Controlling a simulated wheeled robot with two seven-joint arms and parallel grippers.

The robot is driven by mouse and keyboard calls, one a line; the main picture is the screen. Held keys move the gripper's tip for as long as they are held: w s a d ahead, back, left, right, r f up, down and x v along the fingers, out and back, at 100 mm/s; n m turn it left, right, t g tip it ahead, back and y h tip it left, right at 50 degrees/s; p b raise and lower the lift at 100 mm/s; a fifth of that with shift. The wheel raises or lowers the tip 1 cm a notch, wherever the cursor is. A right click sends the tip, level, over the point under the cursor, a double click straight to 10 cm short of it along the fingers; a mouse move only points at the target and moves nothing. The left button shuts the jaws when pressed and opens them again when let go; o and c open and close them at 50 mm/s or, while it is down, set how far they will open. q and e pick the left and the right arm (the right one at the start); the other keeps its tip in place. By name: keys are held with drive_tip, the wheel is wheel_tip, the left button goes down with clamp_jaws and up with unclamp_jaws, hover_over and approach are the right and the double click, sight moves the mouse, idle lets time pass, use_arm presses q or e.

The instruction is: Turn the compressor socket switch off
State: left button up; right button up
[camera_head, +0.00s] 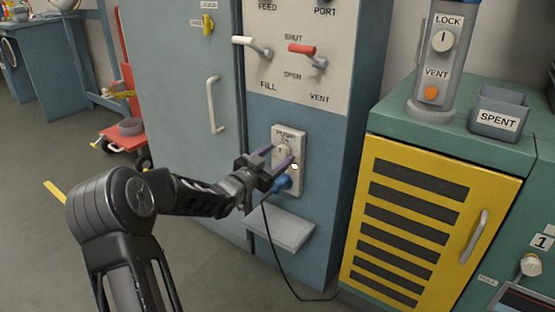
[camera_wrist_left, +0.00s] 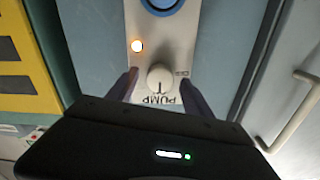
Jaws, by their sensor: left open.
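The socket plate (camera_head: 292,132), marked PUMP, is a pale panel on the blue cabinet front. Its round white switch knob (camera_head: 281,150) has a dark pointer line, upright in the head view. The knob also shows in the left wrist view (camera_wrist_left: 160,79), where the PUMP lettering is upside down. A blue plug (camera_head: 283,183) sits low on the plate. My left gripper (camera_head: 277,158) is open, its fingers on either side of the knob; contact cannot be told.
A grey shelf (camera_head: 278,230) juts out below the socket, and a black cable hangs to the floor. Above are a white-handled FILL lever (camera_head: 258,48) and a red-handled VENT lever (camera_head: 308,54). A yellow louvred door (camera_head: 425,220) stands at right.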

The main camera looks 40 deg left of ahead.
use_arm(q)
drive_tip(key=shift+w, duration=0.2)
clamp_jaws()
idle(0.6)
